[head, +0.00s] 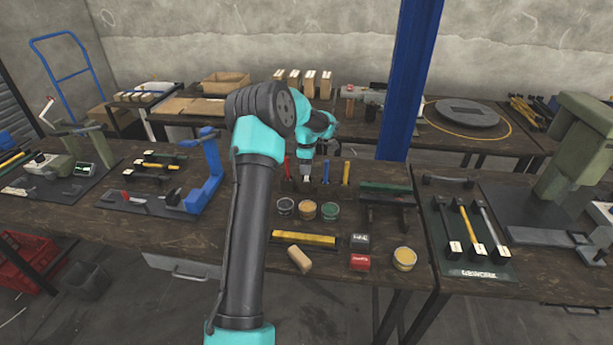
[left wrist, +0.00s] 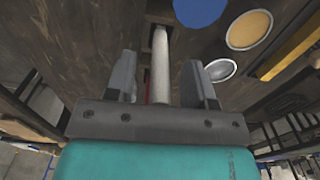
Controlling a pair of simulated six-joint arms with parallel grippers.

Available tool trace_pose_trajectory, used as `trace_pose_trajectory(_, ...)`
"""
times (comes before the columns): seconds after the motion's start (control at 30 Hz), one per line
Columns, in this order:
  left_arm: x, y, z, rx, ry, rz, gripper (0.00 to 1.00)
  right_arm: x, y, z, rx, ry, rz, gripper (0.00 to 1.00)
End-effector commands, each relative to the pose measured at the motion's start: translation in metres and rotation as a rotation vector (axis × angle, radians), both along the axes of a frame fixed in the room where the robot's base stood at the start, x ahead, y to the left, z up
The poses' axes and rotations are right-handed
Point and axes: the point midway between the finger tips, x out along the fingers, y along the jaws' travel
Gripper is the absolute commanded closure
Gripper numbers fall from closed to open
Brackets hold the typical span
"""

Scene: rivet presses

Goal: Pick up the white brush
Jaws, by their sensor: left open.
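The white brush (head: 306,169) stands upright in a dark holder (head: 312,185) on the middle table, between a red-handled tool (head: 287,168) and a blue-handled one (head: 326,172). My left gripper (head: 307,155) is just above it, with the wrist partly covering its upper end. In the left wrist view the white handle (left wrist: 160,65) runs between the two spread fingers of my left gripper (left wrist: 158,85), apart from both as far as I can tell. The lower end of the brush is hidden in the holder. My right gripper is not in view.
An orange-handled tool (head: 346,172) stands at the holder's right. Several open cans, one of them yellow (head: 308,209), stand in front. A blue post (head: 409,80) rises behind at right.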

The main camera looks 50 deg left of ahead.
Motion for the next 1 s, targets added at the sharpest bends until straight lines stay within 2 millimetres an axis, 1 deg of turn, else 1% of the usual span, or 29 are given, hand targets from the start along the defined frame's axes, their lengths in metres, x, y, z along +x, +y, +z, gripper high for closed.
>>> trace_pose_trajectory(0.2, 0.0001, 0.0, 0.0004, 0.0, 0.0, 0.0, 0.52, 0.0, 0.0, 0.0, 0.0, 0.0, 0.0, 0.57)
trace_pose_trajectory(0.7, 0.0002, -0.0001, 0.0005, 0.0, 0.0, 0.0, 1.0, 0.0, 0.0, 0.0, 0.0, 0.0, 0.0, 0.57)
trace_pose_trajectory(1.0, 0.0001, 0.0, 0.0013, 0.001, -0.001, 0.0, 1.0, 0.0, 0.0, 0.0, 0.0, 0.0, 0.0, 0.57)
